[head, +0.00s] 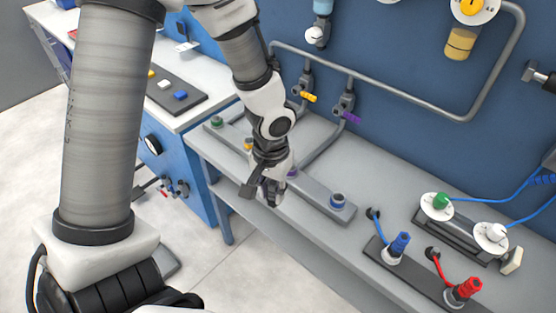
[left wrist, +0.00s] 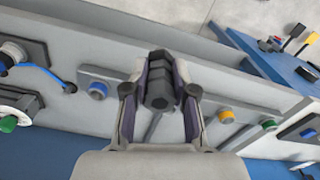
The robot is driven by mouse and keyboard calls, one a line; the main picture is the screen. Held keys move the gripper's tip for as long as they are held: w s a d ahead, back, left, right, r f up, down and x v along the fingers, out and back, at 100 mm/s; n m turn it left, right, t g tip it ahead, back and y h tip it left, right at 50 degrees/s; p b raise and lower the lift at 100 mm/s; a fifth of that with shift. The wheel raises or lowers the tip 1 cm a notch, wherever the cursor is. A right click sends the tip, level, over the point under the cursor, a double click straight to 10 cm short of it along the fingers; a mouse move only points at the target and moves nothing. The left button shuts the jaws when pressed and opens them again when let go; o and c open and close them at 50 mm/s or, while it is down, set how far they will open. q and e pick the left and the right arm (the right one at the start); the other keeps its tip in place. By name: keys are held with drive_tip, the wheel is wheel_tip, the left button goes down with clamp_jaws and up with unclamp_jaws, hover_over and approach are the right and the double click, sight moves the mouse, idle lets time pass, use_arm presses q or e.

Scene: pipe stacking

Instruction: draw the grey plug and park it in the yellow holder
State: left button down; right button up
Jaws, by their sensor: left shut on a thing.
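My left gripper (head: 270,190) is low over the bar of coloured-ring holders on the bench. In the left wrist view my left gripper (left wrist: 160,72) is shut on a dark grey ribbed plug (left wrist: 161,92). The yellow holder (left wrist: 226,116) is to the right of the plug in that view; in the head view the yellow holder (head: 247,144) shows just left of my wrist, partly hidden. A purple ring (head: 292,173) shows beside the gripper, mostly covered by it. I cannot tell whether the plug's lower end is clear of the bar. My right gripper is out of view.
Valves with yellow (head: 308,97) and purple (head: 350,118) handles hang from the pipe behind. Blue (head: 400,243) and red (head: 468,289) cabled plugs stand to the right.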

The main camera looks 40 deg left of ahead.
use_arm(q)
wheel_tip(320, 180, up, 8)
drive_tip(key=p, duration=0.7)
drive_tip(key=shift+r, duration=0.1)
drive_tip(key=shift+w, duration=0.1)
